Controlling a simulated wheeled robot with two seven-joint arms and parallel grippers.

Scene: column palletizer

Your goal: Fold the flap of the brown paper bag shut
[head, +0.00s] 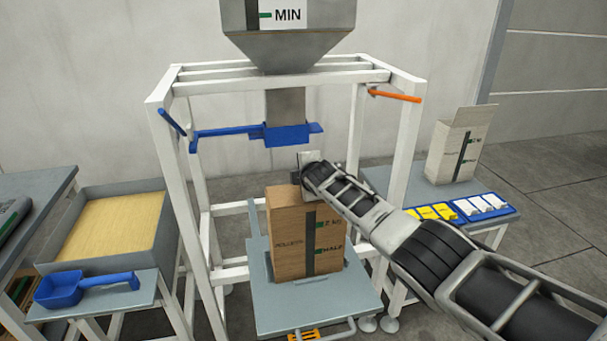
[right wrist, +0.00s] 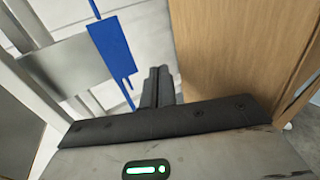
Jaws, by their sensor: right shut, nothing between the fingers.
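The brown paper bag (head: 285,235) stands upright on the grey platform (head: 265,300) under the hopper spout. Its front has a dark strip with green marks. My right gripper (head: 296,177) is at the top edge of the bag, reached from the right, with its arm crossing in front of the bag's upper right corner. In the right wrist view the two dark fingers (right wrist: 160,86) are together and empty, beside a plain brown surface (right wrist: 220,45) of the bag. I cannot make out the flap clearly; the gripper covers part of the bag's top. My left gripper is out of view.
A white frame (head: 185,200) surrounds the platform, with the blue spout clamp (head: 288,135) above the gripper. An orange lever (head: 395,96) is at right. A second bag (head: 455,150) and a blue tray (head: 485,208) stand on the right table. A blue scoop (head: 65,288) lies at left.

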